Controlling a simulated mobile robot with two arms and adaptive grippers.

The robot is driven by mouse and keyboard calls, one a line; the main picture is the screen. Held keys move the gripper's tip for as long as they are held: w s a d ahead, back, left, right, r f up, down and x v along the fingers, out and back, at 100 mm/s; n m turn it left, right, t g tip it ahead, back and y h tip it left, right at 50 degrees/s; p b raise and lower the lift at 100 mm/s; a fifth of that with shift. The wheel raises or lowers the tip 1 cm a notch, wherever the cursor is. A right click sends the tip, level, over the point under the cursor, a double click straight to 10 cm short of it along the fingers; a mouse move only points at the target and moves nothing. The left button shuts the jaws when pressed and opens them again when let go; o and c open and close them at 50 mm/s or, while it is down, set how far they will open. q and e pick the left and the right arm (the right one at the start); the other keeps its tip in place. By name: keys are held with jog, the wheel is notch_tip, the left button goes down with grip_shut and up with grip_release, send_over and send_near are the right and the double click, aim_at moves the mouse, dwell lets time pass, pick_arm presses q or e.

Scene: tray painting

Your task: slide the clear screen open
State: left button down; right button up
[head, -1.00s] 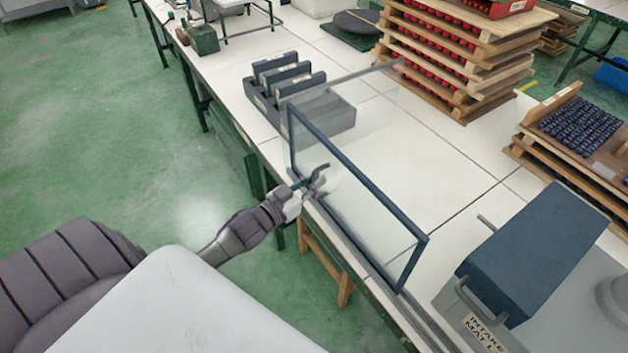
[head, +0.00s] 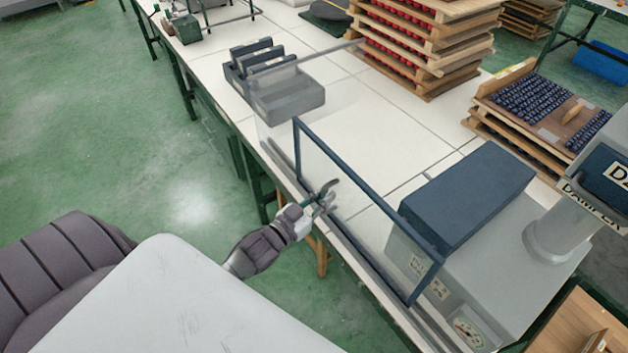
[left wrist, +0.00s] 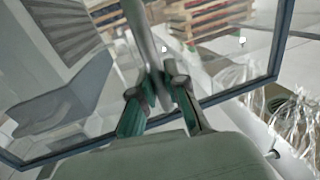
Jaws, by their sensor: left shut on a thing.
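The clear screen (head: 425,283) has a dark blue frame and stands upright on a rail along the table's near edge. It also shows in the left wrist view (left wrist: 283,42). My left gripper (head: 325,197) is at the lower part of the screen, nearer its far end, on the side facing me. In the left wrist view the fingers (left wrist: 158,92) are closed around a grey bar-like handle (left wrist: 141,32) in front of the pane. The exact contact is partly hidden by the fingers. My right gripper is not in view.
A grey machine with a dark blue box top (head: 465,195) stands behind the screen's near end. A grey slotted holder (head: 290,103) sits beyond its far end. Stacked wooden trays (head: 420,60) and a tray of dark pieces (head: 490,95) stand further right. White table between is clear.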

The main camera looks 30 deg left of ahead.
aim_at(368, 223)
pick_arm(q)
jog(key=d, duration=0.1)
jog(key=s+d, duration=0.1)
jog(key=d, duration=0.1)
jog(key=s+d, duration=0.1)
jog(key=shift+d+r+p, duration=0.2)
jog(key=shift+d+p, duration=0.2)
jog(key=d, duration=0.1)
jog(key=s+d, duration=0.1)
jog(key=d, duration=0.2)
jog(key=shift+s+d+f+p, duration=0.1)
jog(key=shift+s+f+p, duration=0.1)
jog(key=shift+s+p, duration=0.2)
jog(key=shift+s+d, duration=0.2)
jog(key=shift+d, duration=0.3)
jog(key=shift+s+d, duration=0.2)
jog(key=shift+d, duration=0.45)
jog(key=shift+s+d, duration=0.1)
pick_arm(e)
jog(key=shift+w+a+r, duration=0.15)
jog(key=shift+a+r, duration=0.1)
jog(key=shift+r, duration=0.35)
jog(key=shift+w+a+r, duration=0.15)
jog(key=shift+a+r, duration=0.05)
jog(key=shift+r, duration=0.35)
